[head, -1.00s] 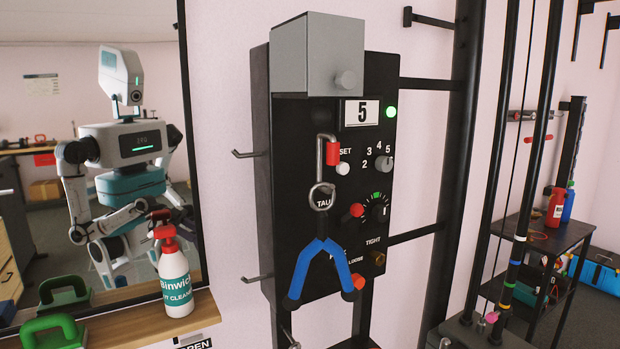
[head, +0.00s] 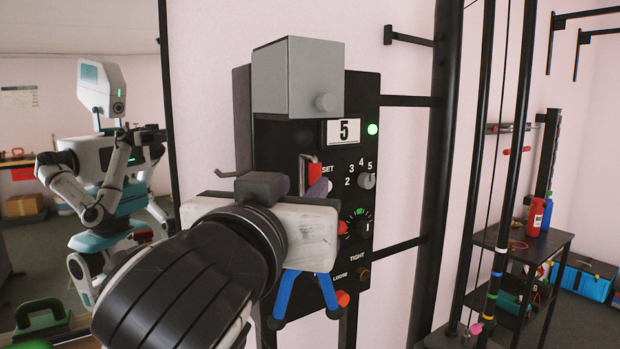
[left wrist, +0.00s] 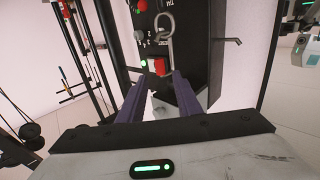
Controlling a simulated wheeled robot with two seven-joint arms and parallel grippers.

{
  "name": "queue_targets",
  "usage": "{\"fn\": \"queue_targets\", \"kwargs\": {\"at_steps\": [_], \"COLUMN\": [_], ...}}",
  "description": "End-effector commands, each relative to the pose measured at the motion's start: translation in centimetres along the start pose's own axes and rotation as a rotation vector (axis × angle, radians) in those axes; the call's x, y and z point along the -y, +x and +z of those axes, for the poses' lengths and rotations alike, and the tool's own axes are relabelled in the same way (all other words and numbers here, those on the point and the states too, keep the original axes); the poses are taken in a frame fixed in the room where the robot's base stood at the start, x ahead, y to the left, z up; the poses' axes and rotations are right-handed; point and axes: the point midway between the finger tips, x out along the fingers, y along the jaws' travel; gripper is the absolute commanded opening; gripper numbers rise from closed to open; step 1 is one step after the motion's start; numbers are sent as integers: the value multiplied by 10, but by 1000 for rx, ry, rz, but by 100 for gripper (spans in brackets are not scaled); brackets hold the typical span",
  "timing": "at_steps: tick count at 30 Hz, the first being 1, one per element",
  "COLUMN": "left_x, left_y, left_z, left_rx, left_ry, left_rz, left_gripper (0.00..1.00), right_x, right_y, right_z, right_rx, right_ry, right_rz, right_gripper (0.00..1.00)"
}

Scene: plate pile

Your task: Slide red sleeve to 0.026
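The red sleeve (head: 315,173) sits on a bent metal rod on the black panel (head: 355,105), below the number 5 display. In the left wrist view, the red sleeve (left wrist: 156,65) shows just beyond the fingertips, with the metal ring (left wrist: 165,27) above it in that picture. My left gripper (head: 303,186) is in front of the panel, with its dark purple fingers apart near the sleeve. The left wrist view also shows the fingers (left wrist: 162,85) spread. I cannot tell whether either touches the sleeve. My left gripper hides the rod's lower part. My right gripper is not in view.
A grey box (head: 298,78) juts out above the panel. Knobs (head: 366,180) sit to the right of the sleeve. A mirror stands at left, and black rack posts (head: 440,150) stand at right.

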Motion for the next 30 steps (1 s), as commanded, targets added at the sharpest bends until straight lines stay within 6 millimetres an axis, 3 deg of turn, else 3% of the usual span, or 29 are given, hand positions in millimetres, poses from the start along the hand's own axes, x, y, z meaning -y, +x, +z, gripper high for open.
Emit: {"fn": "queue_targets", "kwargs": {"at_steps": [21,30], "left_x": [0,0], "left_y": [73,94], "left_z": [1,0], "left_rx": [2,0], "left_ry": [-2,-1], "left_rz": [0,0], "left_gripper": [31,31], "right_x": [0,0], "right_y": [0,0], "right_z": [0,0], "right_rx": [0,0], "right_ry": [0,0], "right_rz": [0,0], "right_gripper": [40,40]}}
